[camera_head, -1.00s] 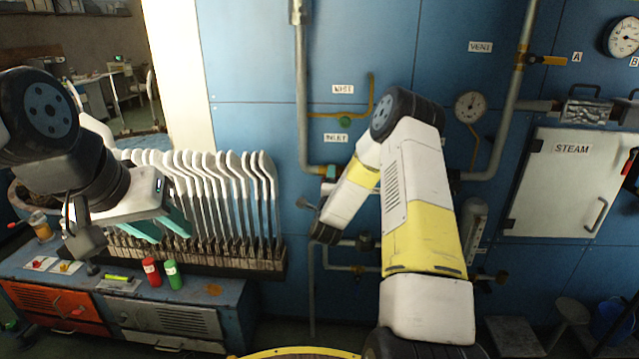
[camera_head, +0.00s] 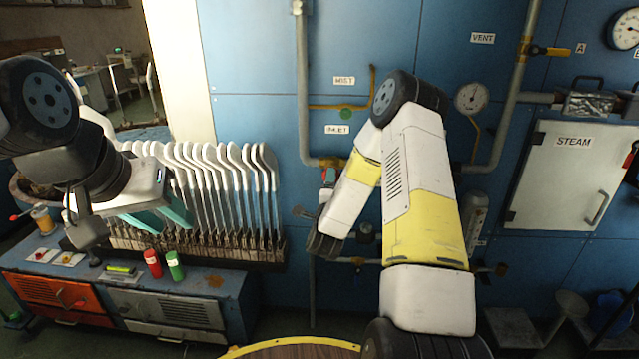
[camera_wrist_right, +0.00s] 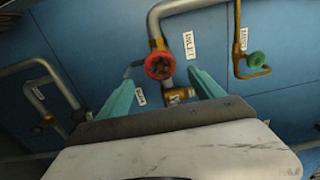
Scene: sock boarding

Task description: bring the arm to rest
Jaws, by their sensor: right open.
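My right arm (camera_head: 425,190) stretches toward the blue wall, its forearm folded down to the left. In the head view its gripper is hidden behind its own wrist. In the right wrist view my right gripper (camera_wrist_right: 162,92) has its two teal fingers wide apart. A red valve wheel (camera_wrist_right: 159,65) shows between them in the picture, apart from the fingers; it also shows in the head view (camera_head: 328,176). My left gripper (camera_head: 165,217) is open and empty, with its teal fingers in front of the row of white sock boards (camera_head: 240,165).
A bench (camera_head: 225,297) stands below the left gripper, with a red bottle (camera_head: 152,264) and a green bottle (camera_head: 175,266) on it. Pipes (camera_head: 302,100) run along the wall. A white STEAM door (camera_head: 565,180) is at right. A round yellow-rimmed table edge (camera_head: 290,343) shows at the bottom.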

